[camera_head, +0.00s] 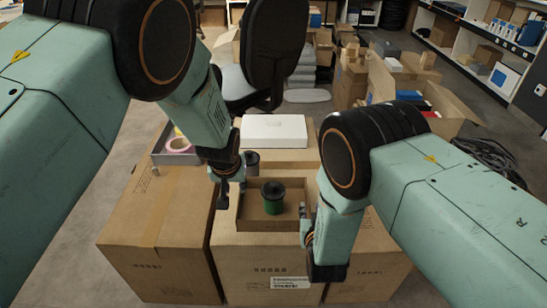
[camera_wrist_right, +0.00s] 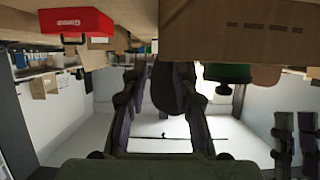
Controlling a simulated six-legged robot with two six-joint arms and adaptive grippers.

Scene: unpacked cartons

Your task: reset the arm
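My left gripper (camera_head: 231,190) hangs down at the left edge of a shallow open carton (camera_head: 252,222). Its fingers look apart, with nothing seen between them. My right gripper (camera_head: 306,228) is at the right edge of that carton. In the right wrist view, the right gripper (camera_wrist_right: 167,75) has its two fingers spread, with nothing held. A green jar with a black lid (camera_head: 273,201) stands upright in the carton, between the grippers and apart from both. Green also shows beside a carton in the right wrist view (camera_wrist_right: 227,73).
A dark can (camera_head: 252,163) stands behind the left gripper. A white box (camera_head: 273,130) lies on a carton at the back. A grey tray with pink tape (camera_head: 178,145) is at the left. A red case (camera_wrist_right: 75,24) shows in the wrist view. A black chair (camera_head: 270,55) stands behind.

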